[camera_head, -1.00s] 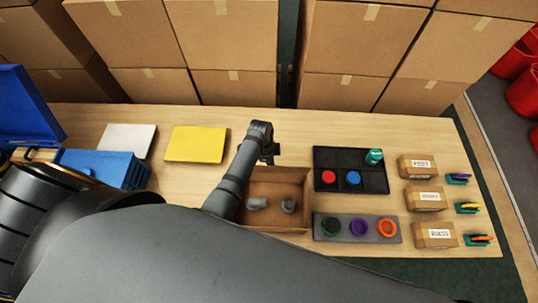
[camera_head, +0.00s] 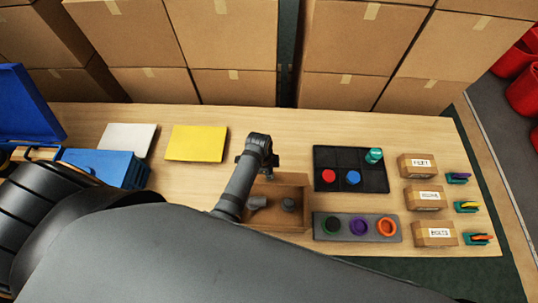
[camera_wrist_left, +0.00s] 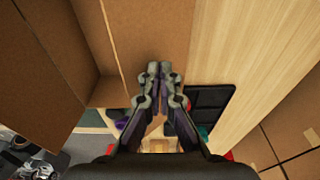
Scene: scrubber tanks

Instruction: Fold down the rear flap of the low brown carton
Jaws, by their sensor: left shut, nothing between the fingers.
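The low brown carton (camera_head: 305,208) stands open on the table in the head view, with two grey pieces (camera_head: 288,205) inside. Its left side is partly hidden by my left arm. My left gripper (camera_head: 262,172) is at the carton's rear edge, pointing down, shut and empty. In the left wrist view, the shut fingers (camera_wrist_left: 160,70) are in front of a brown cardboard panel (camera_wrist_left: 150,35). I cannot tell whether they touch it. The rear flap is hard to make out behind the gripper, and its angle is unclear. My right gripper is not in view.
A black tray (camera_head: 348,157) with coloured pieces and a grey strip (camera_head: 340,236) with rings sit right of the carton. Small labelled boxes (camera_head: 431,197) stand farther right. A yellow panel (camera_head: 197,143) lies left. Table behind the carton is clear up to stacked cartons (camera_head: 235,87).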

